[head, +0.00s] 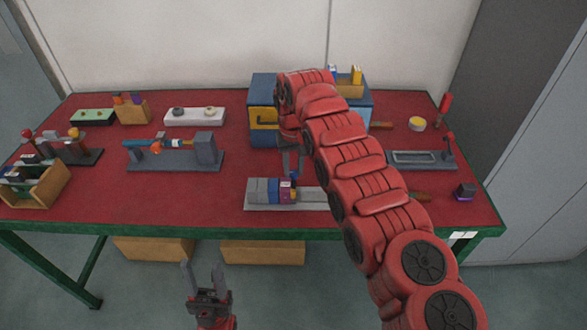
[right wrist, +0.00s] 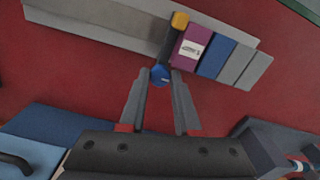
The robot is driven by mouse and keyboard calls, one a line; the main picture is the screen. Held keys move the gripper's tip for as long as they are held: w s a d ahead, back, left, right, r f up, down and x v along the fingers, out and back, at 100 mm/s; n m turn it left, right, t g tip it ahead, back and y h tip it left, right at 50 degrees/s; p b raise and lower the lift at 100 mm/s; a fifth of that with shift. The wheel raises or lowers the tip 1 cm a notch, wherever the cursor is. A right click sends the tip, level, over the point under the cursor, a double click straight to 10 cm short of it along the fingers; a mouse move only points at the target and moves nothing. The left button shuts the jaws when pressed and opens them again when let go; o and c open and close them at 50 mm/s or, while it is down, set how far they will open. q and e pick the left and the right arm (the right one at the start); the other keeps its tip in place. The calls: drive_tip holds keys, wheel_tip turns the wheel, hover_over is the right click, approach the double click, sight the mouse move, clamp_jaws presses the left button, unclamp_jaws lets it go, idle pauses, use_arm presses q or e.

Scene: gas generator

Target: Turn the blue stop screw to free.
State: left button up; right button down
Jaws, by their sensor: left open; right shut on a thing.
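The blue stop screw (right wrist: 160,75) has a blue knob on a dark part next to a purple block (right wrist: 187,47). In the head view the blue knob (head: 294,176) shows just under my right gripper (head: 292,172). In the right wrist view the fingertips of this gripper (right wrist: 161,77) are shut on the knob, one on each side. The blocks sit on a grey rail (head: 314,200) near the table's front edge. My left gripper (head: 204,274) is open and empty, low in front of the table.
A blue box (head: 263,88) with a yellow handle stands behind my right arm. A grey fixture (head: 205,150) with a rod stands to the left, and an open wooden crate (head: 45,190) at the far left. The red table (head: 130,205) is clear at front left.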

drive_tip(key=shift+n, duration=0.9)
drive_tip(key=c, duration=0.6)
unclamp_jaws()
